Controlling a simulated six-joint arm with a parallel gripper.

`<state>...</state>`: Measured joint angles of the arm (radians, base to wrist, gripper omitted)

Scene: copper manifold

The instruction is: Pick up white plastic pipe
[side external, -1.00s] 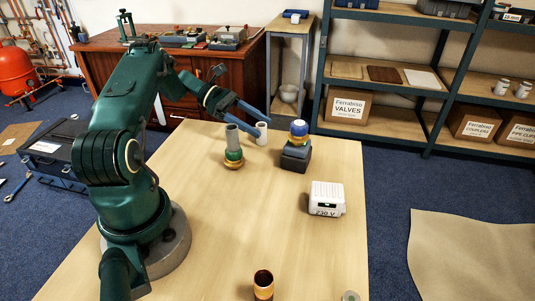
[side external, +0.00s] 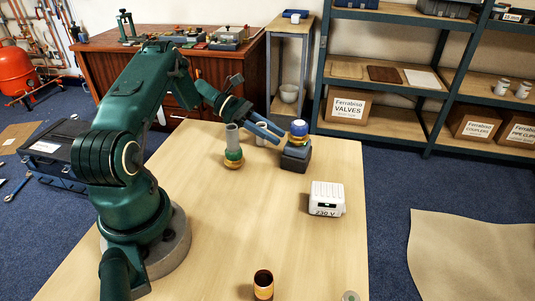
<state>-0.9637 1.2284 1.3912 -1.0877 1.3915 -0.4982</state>
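The white plastic pipe (side external: 261,143) stands near the far end of the wooden table, with only a small pale part showing below my blue fingers. My gripper (side external: 280,137) is level with it and crosses in front of its upper part. The fingers look close together. Whether they are around the pipe, touching it or shut on it cannot be told from this side.
A grey pipe with green and brass fittings (side external: 233,158) stands just left of my fingers. A dark block (side external: 295,158) with a blue-and-white-topped valve stands just right. A white 230 V box (side external: 327,198) and a copper fitting (side external: 263,284) stand nearer. The table middle is clear.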

